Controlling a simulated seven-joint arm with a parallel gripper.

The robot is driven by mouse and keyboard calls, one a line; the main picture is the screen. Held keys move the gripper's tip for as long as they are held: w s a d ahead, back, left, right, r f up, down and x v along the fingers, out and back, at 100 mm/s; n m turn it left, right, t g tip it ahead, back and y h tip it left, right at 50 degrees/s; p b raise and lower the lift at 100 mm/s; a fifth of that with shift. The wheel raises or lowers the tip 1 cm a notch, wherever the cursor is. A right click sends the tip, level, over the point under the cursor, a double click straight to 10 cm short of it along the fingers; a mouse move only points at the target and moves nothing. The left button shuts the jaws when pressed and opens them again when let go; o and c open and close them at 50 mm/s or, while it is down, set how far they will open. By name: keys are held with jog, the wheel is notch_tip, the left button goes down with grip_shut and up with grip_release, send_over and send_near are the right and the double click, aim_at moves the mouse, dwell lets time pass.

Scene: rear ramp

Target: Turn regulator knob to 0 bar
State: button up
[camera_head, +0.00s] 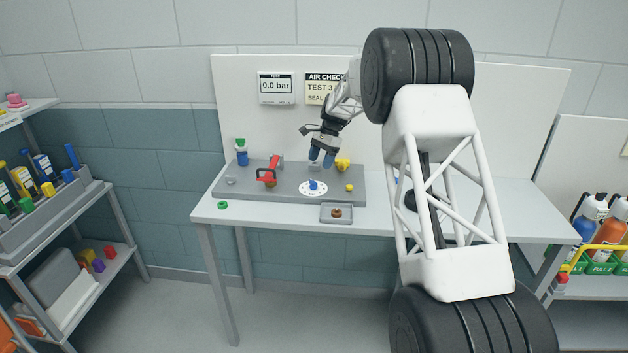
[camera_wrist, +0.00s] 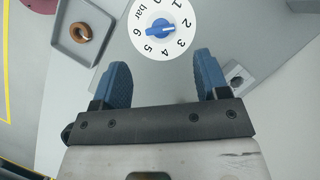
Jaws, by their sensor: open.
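The regulator knob (camera_head: 313,184) is a small blue bar on a round white dial (camera_head: 313,194) on the grey bench plate. In the wrist view the blue knob (camera_wrist: 160,29) lies roughly sideways across the dial (camera_wrist: 143,40), its ends toward the 6 and the 2–3 side. I cannot tell which end is the pointer. My gripper (camera_head: 322,157) has blue fingers and hangs above the plate, behind the dial in the head view. In the wrist view my gripper (camera_wrist: 162,66) is open and empty, with the knob beyond the fingertips, not between them.
A wall display (camera_head: 276,86) reads 0.0 bar. On the plate (camera_head: 232,192), a red-handled part (camera_head: 266,175) stands left, yellow parts (camera_head: 342,164) right. A grey tray (camera_head: 325,219) holding a brown ring (camera_head: 337,212) is in front. A green-capped bottle (camera_head: 241,155) stands back left.

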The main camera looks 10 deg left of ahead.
aim_at(313, 181)
jog(key=shift+f, duration=0.1)
jog(key=shift+x, duration=3.85)
jog(key=c, duration=0.9)
